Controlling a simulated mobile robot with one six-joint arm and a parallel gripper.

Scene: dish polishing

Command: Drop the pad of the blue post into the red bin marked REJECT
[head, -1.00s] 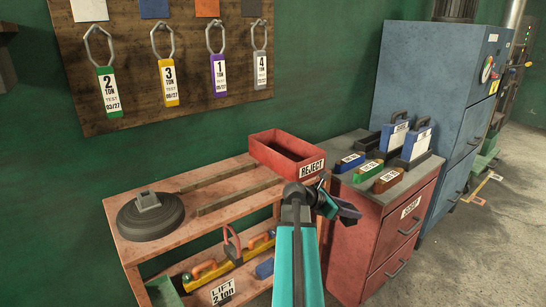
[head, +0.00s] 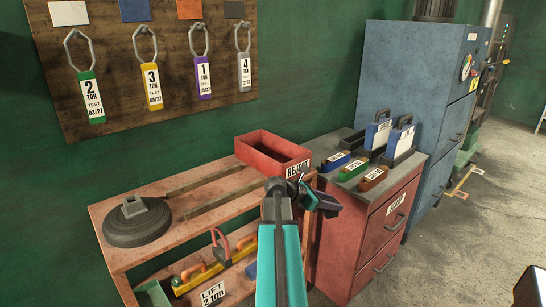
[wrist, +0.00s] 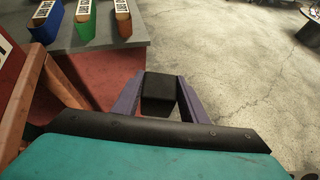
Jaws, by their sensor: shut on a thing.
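The red bin (head: 256,142) marked REJECT sits open on the right end of the reddish shelf's top. No contents show inside the part of it that I see. My gripper (head: 322,202) is just right of and in front of the bin in the head view, outside it. In the wrist view my gripper (wrist: 159,98) has its two purple fingers shut on a black pad (wrist: 159,88), above the floor. The blue post (head: 335,161) stands as a labelled block at the left of the cabinet top, and also shows in the wrist view (wrist: 47,20).
Green (head: 354,169) and brown (head: 373,179) labelled blocks sit beside the blue one on the red drawer cabinet (head: 367,235). Two upright blue-and-white pieces stand behind them. A round dark base (head: 135,225) occupies the shelf's left. The floor at right is mostly clear.

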